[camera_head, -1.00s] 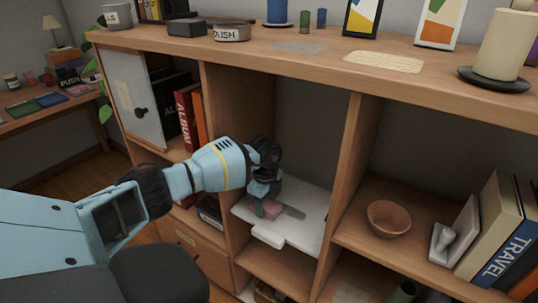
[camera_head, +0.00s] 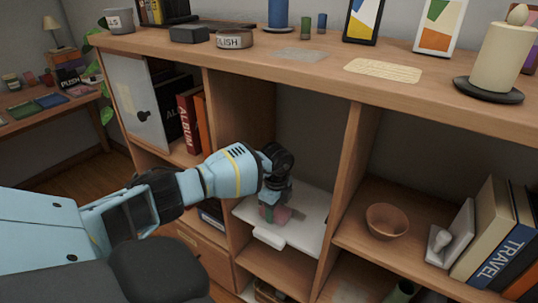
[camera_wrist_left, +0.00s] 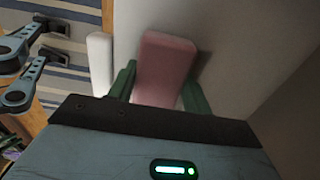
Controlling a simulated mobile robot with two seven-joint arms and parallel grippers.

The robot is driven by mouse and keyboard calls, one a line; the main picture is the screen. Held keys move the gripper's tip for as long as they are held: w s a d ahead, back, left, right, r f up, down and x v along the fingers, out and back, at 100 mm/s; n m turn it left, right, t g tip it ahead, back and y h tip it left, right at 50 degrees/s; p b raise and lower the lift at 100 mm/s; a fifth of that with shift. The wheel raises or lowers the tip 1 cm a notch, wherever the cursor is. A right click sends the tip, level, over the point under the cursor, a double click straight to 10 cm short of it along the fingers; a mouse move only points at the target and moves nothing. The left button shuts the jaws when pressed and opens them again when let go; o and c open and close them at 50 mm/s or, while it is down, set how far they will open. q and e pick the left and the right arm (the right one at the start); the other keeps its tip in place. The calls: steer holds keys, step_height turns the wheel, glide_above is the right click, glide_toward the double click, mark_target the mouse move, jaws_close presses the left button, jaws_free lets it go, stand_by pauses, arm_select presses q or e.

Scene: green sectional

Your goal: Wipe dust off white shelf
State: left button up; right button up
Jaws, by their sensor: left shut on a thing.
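The white shelf (camera_head: 307,232) is a pull-out board in the middle compartment of the wooden cabinet, with a white handle (camera_head: 268,237) at its front edge. A darker grey patch (camera_head: 297,213) shows on its top. My left gripper (camera_head: 274,212) is over the shelf, pointing down, shut on a pink block-like sponge (camera_wrist_left: 165,68). In the left wrist view the green fingers are on both sides of the sponge, and the white surface lies behind it. Whether the sponge touches the shelf is hard to tell. My right gripper is in neither view.
Wooden dividers stand on both sides of the shelf. A brown bowl (camera_head: 387,222) and books (camera_head: 492,240) are in the right compartment. Red and orange books (camera_head: 193,122) stand to the left. A candle (camera_head: 500,60) and frames stand on top.

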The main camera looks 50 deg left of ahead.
mark_target(284, 213)
arm_select(q)
steer(key=shift+d+f, duration=0.25)
steer(key=shift+d, duration=0.15)
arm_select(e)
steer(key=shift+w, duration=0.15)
arm_select(q)
steer(key=shift+d, duration=0.2)
steer(key=shift+w+d+p, duration=0.2)
steer(key=shift+d+p, duration=0.3)
steer(key=shift+d, duration=0.5)
steer(key=shift+w+d, duration=0.2)
steer(key=shift+d, duration=0.55)
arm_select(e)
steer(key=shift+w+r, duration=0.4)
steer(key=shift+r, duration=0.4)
arm_select(q)
steer(key=shift+w+d+r+p, duration=0.1)
steer(key=shift+d+p, duration=0.3)
steer(key=shift+d, duration=0.1)
steer(key=shift+w+d+r+p, duration=0.1)
steer(key=shift+w+d+p, duration=0.15)
steer(key=shift+d, duration=0.45)
steer(key=shift+w+d+p, duration=0.1)
steer(key=shift+w+d, duration=0.1)
steer(key=shift+d, duration=0.45)
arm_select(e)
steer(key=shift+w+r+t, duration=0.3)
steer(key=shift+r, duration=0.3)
